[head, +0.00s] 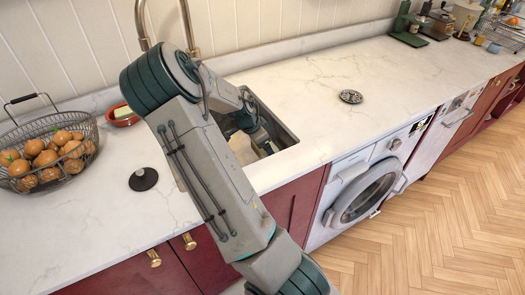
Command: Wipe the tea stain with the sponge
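A small reddish-brown dish (124,117) with a pale yellow-green block (122,112) stands at the back of the counter, left of my arm. The block may be the sponge; it is too small to be sure. My arm crosses the middle of the view and bends down at the sink (284,139). The end of my arm is over or in the sink, mostly hidden behind my own links, so I cannot make out the fingers. A pale yellowish patch shows inside the sink, too unclear to name. I cannot make out a tea stain.
A wire basket (22,140) of round orange-brown items stands on the left counter. A black disc with a knob (143,179) lies near it. A patterned metal disc (351,97) lies right of the sink. A tap (188,25) rises behind. The right counter is mostly clear.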

